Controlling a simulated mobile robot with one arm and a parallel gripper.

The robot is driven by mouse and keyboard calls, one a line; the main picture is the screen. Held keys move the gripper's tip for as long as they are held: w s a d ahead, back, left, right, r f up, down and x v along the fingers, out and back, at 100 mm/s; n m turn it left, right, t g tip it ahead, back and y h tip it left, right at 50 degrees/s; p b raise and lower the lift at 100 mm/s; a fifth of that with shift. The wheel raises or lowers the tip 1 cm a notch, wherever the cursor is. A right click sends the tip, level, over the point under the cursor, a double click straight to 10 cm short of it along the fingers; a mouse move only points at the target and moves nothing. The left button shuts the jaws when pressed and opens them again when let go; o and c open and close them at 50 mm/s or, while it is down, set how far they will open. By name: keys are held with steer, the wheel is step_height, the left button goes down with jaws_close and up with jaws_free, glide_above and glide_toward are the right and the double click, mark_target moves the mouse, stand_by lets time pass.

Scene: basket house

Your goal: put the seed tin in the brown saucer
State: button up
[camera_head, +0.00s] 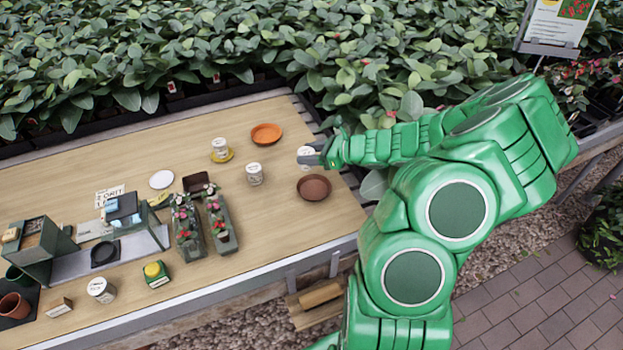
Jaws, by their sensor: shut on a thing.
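A small white tin with a dark label, a seed tin (305,151), is at the tip of my gripper (312,158). My gripper is shut on it, and its fingers hide part of the tin. The brown saucer (314,193) lies on the table near the right end, just below the gripper in the picture. The saucer looks empty. The held tin shows beyond the saucer's far rim, not over its middle; its exact height cannot be told.
An orange saucer (266,133) and a white saucer (161,180) lie empty. Flower planters (188,240) stand left of clear table.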

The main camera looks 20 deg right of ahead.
step_height(320, 180, down, 2)
steer(key=s+d, duration=0.2)
glide_above(318, 191)
steer(key=shift+f, duration=3.95)
steer(key=o, duration=1)
steer(key=shift+f, duration=0.1)
